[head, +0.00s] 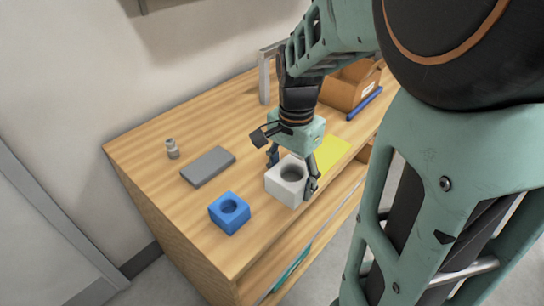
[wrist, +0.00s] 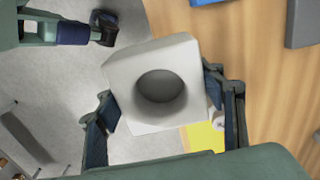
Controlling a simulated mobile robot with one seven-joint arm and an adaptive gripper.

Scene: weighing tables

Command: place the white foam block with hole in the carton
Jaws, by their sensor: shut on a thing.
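The white foam block with a round hole (head: 287,184) is at the front edge of the table in the head view. It also fills the middle of the wrist view (wrist: 130,70), with its hole facing the camera. My gripper (head: 293,172) is shut on this block, with one finger on either side, as the wrist view also shows (wrist: 160,105). I cannot tell whether the block touches the table. The brown carton (head: 345,92) stands at the back right of the table, partly hidden behind my arm.
A blue block with a hole (head: 224,222), a grey slab (head: 208,166) and a small metal weight (head: 172,149) are on the left. A yellow sheet (head: 333,150) lies right of my gripper. A blue bar (head: 364,103) lies before the carton; a grey frame (head: 264,80) stands behind.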

